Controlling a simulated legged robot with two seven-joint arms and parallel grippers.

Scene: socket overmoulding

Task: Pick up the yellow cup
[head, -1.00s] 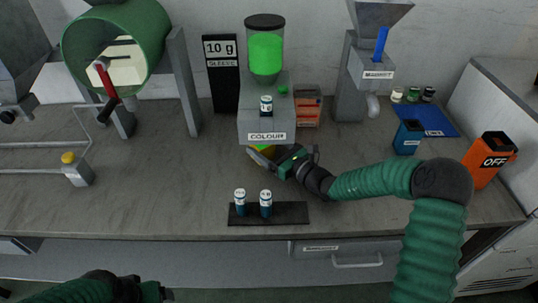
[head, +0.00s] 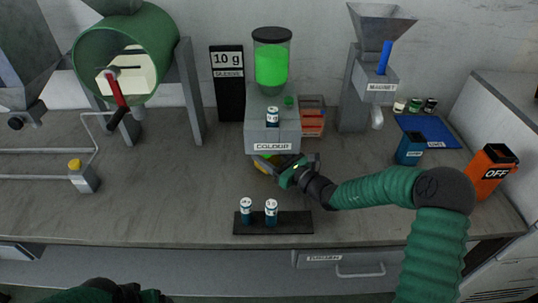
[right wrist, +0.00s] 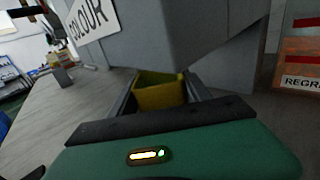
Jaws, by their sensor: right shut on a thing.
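The small yellow cup (head: 261,165) is just below and in front of the grey colour dispenser (head: 272,133), with a bit of green at its top in the head view. My right gripper (head: 272,166) is shut on the cup. In the right wrist view the yellow cup (right wrist: 158,92) sits between the two dark fingers, near the dispenser's grey wall. Its lower part is hidden by the gripper. My left gripper (head: 145,294) is at the bottom edge of the head view, below the bench front; its jaws cannot be made out.
A black stand (head: 290,225) with two small bottles is in front of the right gripper. A red-and-grey box (head: 312,118) stands right of the dispenser. A blue container (head: 410,150) and orange bin (head: 491,170) are further right. The bench left of the dispenser is mostly clear.

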